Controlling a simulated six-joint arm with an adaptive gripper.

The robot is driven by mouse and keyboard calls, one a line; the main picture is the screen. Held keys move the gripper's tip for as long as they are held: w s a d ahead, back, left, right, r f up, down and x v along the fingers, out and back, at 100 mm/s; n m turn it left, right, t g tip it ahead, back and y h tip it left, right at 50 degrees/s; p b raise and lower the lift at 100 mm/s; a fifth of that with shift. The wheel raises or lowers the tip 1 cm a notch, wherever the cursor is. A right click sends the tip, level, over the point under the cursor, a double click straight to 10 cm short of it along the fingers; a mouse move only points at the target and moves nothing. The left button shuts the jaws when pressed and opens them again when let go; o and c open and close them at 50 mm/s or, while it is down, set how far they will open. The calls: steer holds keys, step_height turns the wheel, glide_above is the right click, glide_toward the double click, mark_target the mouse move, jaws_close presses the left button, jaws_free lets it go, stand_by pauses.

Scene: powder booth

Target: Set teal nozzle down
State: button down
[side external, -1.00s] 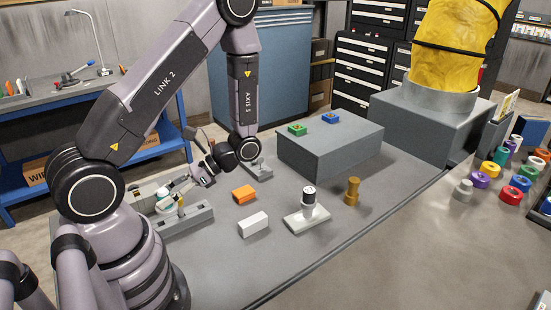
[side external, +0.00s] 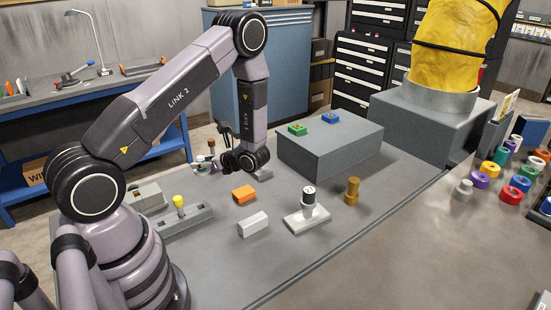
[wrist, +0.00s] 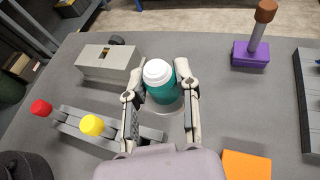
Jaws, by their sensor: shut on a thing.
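In the wrist view the teal nozzle (wrist: 163,92), with a white round top, sits between the two fingers of my gripper (wrist: 160,94). The gripper is shut on it. A pale grey round shape (wrist: 168,108) shows just below the nozzle; I cannot tell whether the nozzle touches it or hangs above it. In the side view my gripper (side external: 207,166) is low over the far left part of the table, and the nozzle is mostly hidden by the arm.
A grey box (wrist: 108,62) stands left of the nozzle. A grey rack (wrist: 75,122) holds red and yellow-topped pieces. A purple block (wrist: 250,54) with a brown-topped post stands at the right. An orange block (wrist: 246,165) lies nearer. Bare table separates them.

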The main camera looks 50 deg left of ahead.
glide_above(217, 189)
steer(key=f, duration=0.6)
steer(key=shift+s+d, duration=0.1)
steer(key=shift+s, duration=0.2)
steer(key=f, duration=0.3)
steer(key=shift+w+a, duration=0.2)
steer(key=shift+w, duration=0.05)
steer(key=shift+f, duration=0.4)
steer(key=shift+f, duration=0.2)
steer(key=shift+f, duration=0.4)
steer(key=c, duration=0.8)
jaws_free()
